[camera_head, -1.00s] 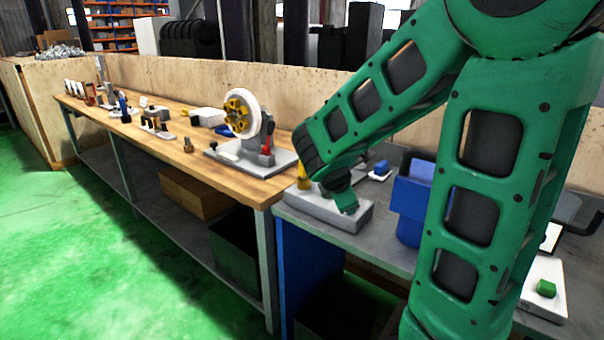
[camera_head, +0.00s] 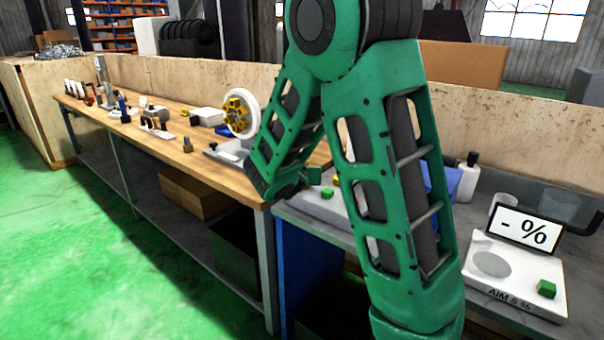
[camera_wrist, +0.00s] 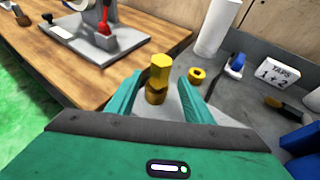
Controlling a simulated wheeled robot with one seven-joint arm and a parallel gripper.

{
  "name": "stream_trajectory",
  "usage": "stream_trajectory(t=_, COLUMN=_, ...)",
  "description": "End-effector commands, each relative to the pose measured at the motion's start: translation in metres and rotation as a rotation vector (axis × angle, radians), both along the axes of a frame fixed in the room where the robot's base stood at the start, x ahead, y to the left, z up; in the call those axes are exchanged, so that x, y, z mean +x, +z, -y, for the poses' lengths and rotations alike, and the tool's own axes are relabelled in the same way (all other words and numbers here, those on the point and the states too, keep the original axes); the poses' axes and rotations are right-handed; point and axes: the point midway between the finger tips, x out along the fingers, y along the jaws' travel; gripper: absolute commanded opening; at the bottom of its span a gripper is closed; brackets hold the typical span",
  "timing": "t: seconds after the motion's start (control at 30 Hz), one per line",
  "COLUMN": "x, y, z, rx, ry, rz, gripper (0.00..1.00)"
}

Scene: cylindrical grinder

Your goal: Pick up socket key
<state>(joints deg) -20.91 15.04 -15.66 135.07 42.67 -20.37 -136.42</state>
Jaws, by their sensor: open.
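A yellow, hex-headed upright piece, likely the socket key (camera_wrist: 156,84), stands on a pale grey surface in the wrist view. My gripper (camera_wrist: 160,78) is open, with one green finger to each side of this piece. Whether either finger touches it cannot be told. In the head view my arm covers most of this spot, and only a sliver of yellow (camera_head: 336,180) shows beside it.
A grey fixture with a red lever (camera_wrist: 108,38) stands on the wooden bench. A scale (camera_head: 515,277) stands at right.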

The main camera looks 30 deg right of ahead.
Motion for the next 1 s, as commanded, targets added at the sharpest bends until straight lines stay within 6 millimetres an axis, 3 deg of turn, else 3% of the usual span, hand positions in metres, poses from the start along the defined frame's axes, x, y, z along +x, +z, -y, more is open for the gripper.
stream_trajectory(t=0.5, x=0.037, y=-0.023, z=0.028, rx=0.001, ry=-0.001, rz=0.0, gripper=0.47)
stream_trajectory(t=0.77, x=0.039, y=-0.024, z=0.029, rx=0.002, ry=0.001, rz=0.0, gripper=0.47)
stream_trajectory(t=0.97, x=0.039, y=-0.023, z=0.029, rx=0.002, ry=0.001, rz=0.0, gripper=0.01)
stream_trajectory(t=1.0, x=0.039, y=-0.024, z=0.029, rx=0.002, ry=0.001, rz=0.0, gripper=0.0)
